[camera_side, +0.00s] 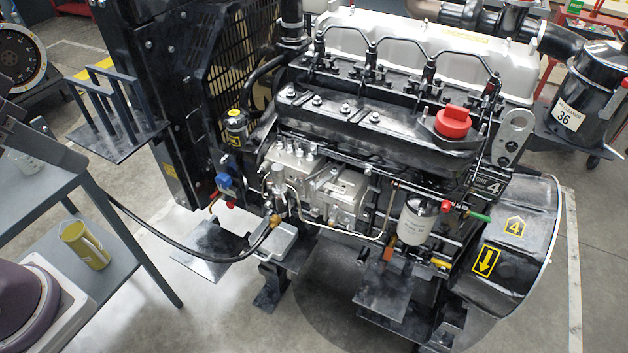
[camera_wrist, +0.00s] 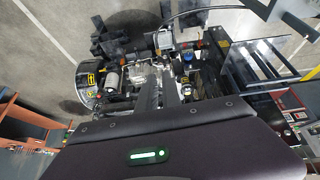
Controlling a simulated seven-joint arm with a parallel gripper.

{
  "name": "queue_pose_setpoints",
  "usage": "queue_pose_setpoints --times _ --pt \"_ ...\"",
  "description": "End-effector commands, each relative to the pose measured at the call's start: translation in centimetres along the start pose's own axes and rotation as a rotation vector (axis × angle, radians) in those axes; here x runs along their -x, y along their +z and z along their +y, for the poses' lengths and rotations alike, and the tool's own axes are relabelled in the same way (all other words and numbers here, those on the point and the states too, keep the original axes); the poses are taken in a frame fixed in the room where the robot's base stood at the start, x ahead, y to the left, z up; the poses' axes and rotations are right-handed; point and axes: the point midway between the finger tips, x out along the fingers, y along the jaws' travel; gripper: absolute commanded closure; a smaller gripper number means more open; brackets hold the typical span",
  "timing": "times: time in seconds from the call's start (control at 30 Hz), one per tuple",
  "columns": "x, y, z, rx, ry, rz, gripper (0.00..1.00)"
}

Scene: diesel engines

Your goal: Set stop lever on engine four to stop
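Engine four (camera_side: 400,130) stands at the middle of the side view, with a "4" plate at its right and a yellow "4" mark on the black drum housing (camera_side: 520,240). Its silver injection pump (camera_side: 345,190) is on the near side, left of the white filter (camera_side: 417,222). I cannot tell for sure which small part is the stop lever. In the wrist view the pump (camera_wrist: 142,76) shows small. My gripper (camera_wrist: 163,72) shows there as a dark body with two dark bars reaching toward the engine; its fingertips are hard to make out. It is not seen in the side view.
A red cap (camera_side: 453,121) sits on top of the engine. A black hose (camera_side: 180,255) runs along the near left. A black canister marked 36 (camera_side: 590,90) is at right.

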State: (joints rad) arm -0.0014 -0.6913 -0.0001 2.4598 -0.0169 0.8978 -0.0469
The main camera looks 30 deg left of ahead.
Motion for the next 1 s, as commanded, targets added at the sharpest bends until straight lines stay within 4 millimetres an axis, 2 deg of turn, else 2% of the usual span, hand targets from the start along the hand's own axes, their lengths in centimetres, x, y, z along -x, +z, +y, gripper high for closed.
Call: queue_pose_setpoints --times 0.13,0.27,0.37,0.47,0.5,0.57,0.6,0.7,0.8,0.9,1.0 --pt "-1.4 -5.9 1.5 0.240 0.039 -0.086 1.00" --pt "-5.2 -12.3 3.0 0.528 0.064 -0.180 1.00" --pt "-9.5 -16.4 4.0 0.751 0.066 -0.257 1.00" --pt "-14.9 -19.7 4.8 0.976 0.052 -0.337 1.00" --pt "-17.4 -20.7 5.1 1.067 0.043 -0.369 1.00" --pt "-21.3 -21.8 5.4 1.201 0.023 -0.415 1.00" --pt "-23.9 -22.3 5.6 1.287 0.009 -0.445 1.00" --pt "-29.9 -22.7 6.0 1.482 -0.033 -0.511 1.00" --pt "-34.5 -22.4 6.1 1.625 -0.072 -0.558 1.00" --pt "-37.2 -21.9 6.3 1.715 -0.098 -0.585 1.00" --pt "-38.4 -21.7 6.3 1.754 -0.110 -0.596 1.00"
